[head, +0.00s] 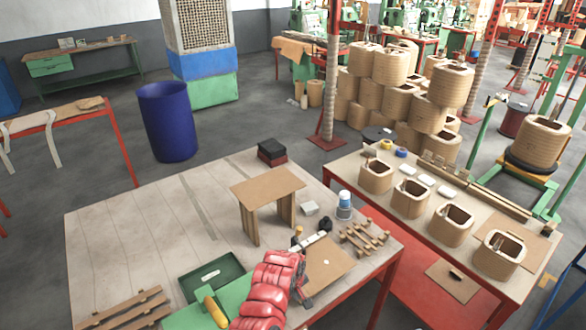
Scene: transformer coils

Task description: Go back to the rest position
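My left arm, red and segmented, rises from the bottom edge of the head view over the near part of the pale worktable (120,230). At its far end are dark parts of my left gripper (300,246), small and cluttered against the objects behind. I cannot tell whether its fingers are open or shut, or whether they hold anything. My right gripper is not in view. The task names no object to handle.
On the worktable stand a brown board stand (268,187), a green tray (211,278), a wooden slatted frame (364,238) and a white-and-blue container (344,205). A second table (335,168) at the right bears several coils (410,199). A blue barrel (167,122) stands behind.

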